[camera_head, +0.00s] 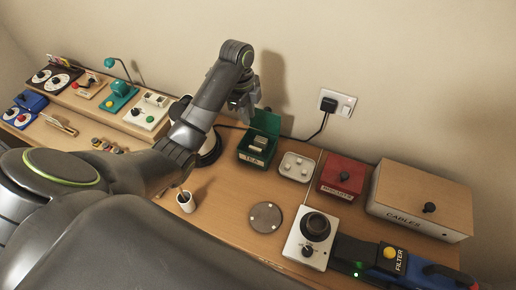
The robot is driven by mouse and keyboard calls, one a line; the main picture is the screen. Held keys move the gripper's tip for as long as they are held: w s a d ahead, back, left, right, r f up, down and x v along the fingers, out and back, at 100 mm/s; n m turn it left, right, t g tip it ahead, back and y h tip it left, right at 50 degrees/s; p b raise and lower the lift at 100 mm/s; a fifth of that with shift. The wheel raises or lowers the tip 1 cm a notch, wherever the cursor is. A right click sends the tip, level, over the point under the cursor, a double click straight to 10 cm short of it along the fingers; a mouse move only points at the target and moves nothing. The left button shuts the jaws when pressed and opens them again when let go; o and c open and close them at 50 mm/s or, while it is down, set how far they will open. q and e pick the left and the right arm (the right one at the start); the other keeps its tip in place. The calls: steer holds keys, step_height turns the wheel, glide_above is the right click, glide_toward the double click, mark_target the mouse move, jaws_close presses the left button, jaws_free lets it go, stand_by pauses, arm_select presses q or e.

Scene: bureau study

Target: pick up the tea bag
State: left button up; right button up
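A green box labelled TEA (243,157) stands open on the desk, its lid raised at the back. Pale tea bags (259,142) sit inside it; a single bag is too small to make out clearly. My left gripper (243,112) hangs just above and to the left of the box, pointing down. It appears apart from the tea bags. Its fingertips are small and dark, so I cannot tell whether they are open or hold anything. My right gripper is not in view.
A white tray (297,167), a red biscuits box (342,177) and a cables box (420,203) stand to the right. A round disc (265,217), a white device with a black knob (307,247) and a small cup (186,202) are nearer. A cable runs behind.

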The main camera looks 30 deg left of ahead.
mark_target(255, 148)
arm_select(q)
steer(key=f+b, duration=0.1)
steer(key=f, duration=0.1)
steer(key=f+b, duration=0.2)
steer(key=f, duration=0.1)
steer(key=d+f+b, duration=0.1)
steer(key=f+b, duration=0.1)
steer(key=shift+f, duration=0.15)
steer(key=f, duration=0.1)
steer(key=f+p, duration=0.1)
steer(key=f, duration=0.1)
steer(key=shift+s+d+f, duration=0.1)
steer(key=shift+d+f, duration=0.05)
steer(key=shift+d, duration=0.05)
steer(key=shift+f, duration=0.45)
steer(key=f, duration=0.1)
steer(key=f+p, duration=0.1)
steer(key=f, duration=0.2)
steer(key=shift+d, duration=0.35)
steer(key=shift+f+p, duration=0.3)
steer(key=shift+f, duration=0.15)
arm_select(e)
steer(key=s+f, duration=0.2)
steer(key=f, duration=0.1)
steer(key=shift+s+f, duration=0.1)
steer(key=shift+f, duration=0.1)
arm_select(q)
jaws_close()
